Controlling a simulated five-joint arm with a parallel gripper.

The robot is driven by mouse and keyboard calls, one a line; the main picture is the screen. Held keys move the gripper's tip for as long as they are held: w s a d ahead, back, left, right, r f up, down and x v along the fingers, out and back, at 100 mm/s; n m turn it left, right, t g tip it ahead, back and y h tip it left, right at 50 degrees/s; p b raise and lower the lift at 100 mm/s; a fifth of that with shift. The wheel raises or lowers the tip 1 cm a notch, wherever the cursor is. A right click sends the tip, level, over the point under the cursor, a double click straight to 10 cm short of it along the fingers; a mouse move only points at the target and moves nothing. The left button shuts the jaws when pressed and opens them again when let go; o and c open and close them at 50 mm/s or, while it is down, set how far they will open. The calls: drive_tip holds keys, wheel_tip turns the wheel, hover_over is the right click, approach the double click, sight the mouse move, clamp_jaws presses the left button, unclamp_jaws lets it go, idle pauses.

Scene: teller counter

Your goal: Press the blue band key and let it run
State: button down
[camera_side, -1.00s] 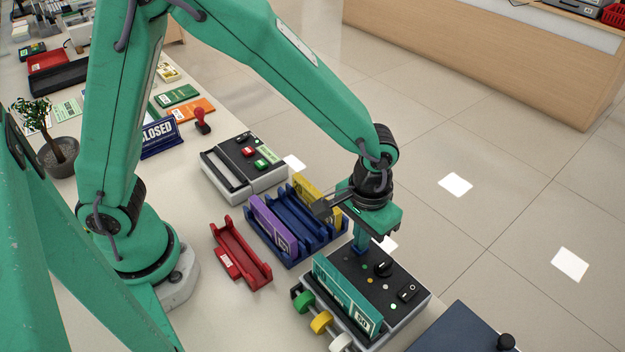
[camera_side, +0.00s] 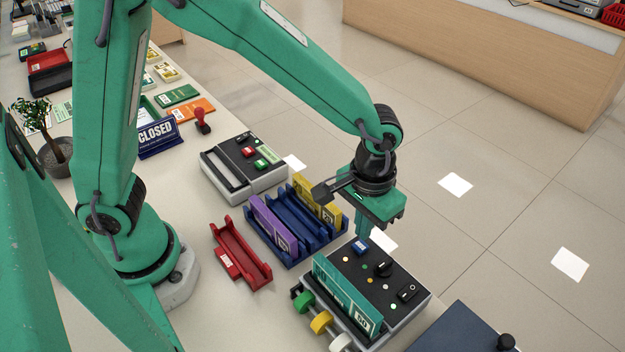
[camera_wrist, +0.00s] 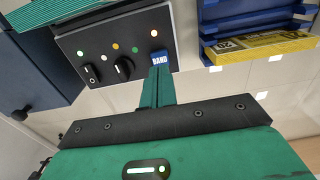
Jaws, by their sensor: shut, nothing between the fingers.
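The blue key (camera_side: 360,246), marked BAND in the wrist view (camera_wrist: 159,59), sits on the dark top of the banding machine (camera_side: 408,272). My gripper (camera_side: 362,233) is shut and empty, its fingertips just above and apart from the key in the side view. In the wrist view the closed fingers (camera_wrist: 158,74) point at the key's lower edge. A teal bundle (camera_side: 345,295) marked 50 stands on edge in the machine. A black knob (camera_side: 383,269), a rocker switch (camera_side: 408,293) and several small lights share the panel.
A blue tray (camera_side: 271,249) holds a purple bundle (camera_side: 273,224) and a yellow bundle (camera_side: 318,203). A red holder (camera_side: 241,252) lies left of it. A grey machine (camera_side: 245,168) stands behind. A dark blue box (camera_side: 462,332) stands at front right.

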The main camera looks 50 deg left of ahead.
sight(357, 242)
wheel_tip(357, 242, up, 6)
drive_tip(key=shift+f, duration=0.15)
idle(0.7)
drive_tip(key=s+a+r+t, duration=0.2)
drive_tip(key=s+a+r, duration=0.1)
drive_tip(key=a, duration=0.4)
drive_tip(key=s+a+r+t, duration=0.1)
drive_tip(key=s+a+r, duration=0.2)
drive_tip(key=a, duration=0.4)
drive_tip(key=s+a+r+t, duration=0.2)
drive_tip(key=s+a+r, duration=0.1)
drive_tip(key=s+a, duration=0.2)
drive_tip(key=shift+a+r+t, duration=0.3)
drive_tip(key=shift+a+r, duration=0.1)
drive_tip(key=shift+a, duration=0.85)
